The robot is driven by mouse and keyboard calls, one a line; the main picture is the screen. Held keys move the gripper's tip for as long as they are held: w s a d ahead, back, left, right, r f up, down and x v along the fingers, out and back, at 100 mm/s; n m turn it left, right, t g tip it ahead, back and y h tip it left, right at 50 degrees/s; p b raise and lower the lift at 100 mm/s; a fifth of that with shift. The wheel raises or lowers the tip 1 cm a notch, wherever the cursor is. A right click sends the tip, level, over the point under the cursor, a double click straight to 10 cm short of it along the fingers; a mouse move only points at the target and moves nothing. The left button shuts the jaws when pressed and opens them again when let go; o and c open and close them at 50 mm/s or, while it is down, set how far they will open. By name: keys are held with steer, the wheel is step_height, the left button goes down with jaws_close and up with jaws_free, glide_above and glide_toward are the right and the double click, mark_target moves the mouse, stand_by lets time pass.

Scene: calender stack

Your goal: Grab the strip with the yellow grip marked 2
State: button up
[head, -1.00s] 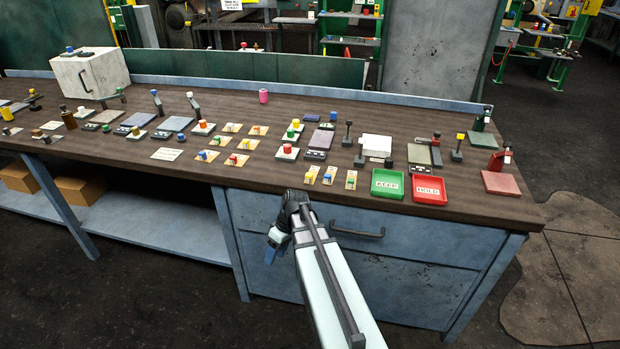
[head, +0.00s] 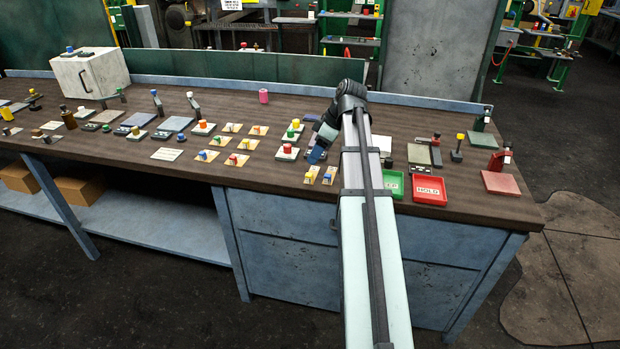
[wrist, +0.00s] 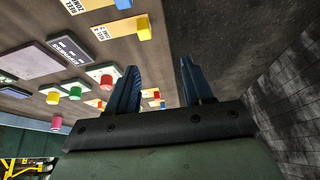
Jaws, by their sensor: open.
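A tan strip with a yellow grip (wrist: 144,27) shows at the top of the wrist view. Its printed label is small, and its digit looks like a 2. Beside it, a second tan strip with a blue grip (wrist: 122,4) is cut by the top edge. In the head view a strip with a yellow grip (head: 311,174) lies near the table's front edge, with another strip (head: 329,176) just right of it. My gripper (wrist: 153,90) is open, with nothing between its blue fingers. In the head view my gripper (head: 316,156) hangs above and just behind these strips.
A green tray (head: 393,192), partly hidden by my arm, and a red tray (head: 429,204) stand to the right. Stamps with red (wrist: 106,82) and green (wrist: 75,93) knobs stand close by. Several tan cards lie to the left in the head view.

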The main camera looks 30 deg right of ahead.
steer(key=s+d+r, duration=0.1)
steer(key=d+r, duration=0.2)
steer(key=d, duration=0.1)
glide_above(309, 174)
steer(key=s+d, duration=0.2)
steer(key=s, duration=0.1)
steer(key=shift+h, duration=0.4)
steer(key=f, duration=0.7)
steer(key=shift+w+d, duration=0.15)
steer(key=shift+w, duration=0.05)
steer(key=shift+a+x, duration=0.1)
steer(key=shift+x, duration=1.4)
steer(key=shift+a+x, duration=0.15)
steer(key=shift+x, duration=1.35)
steer(key=shift+w+r, duration=0.15)
steer(key=shift+w, duration=0.05)
steer(key=shift+c, duration=0.2)
jaws_close()
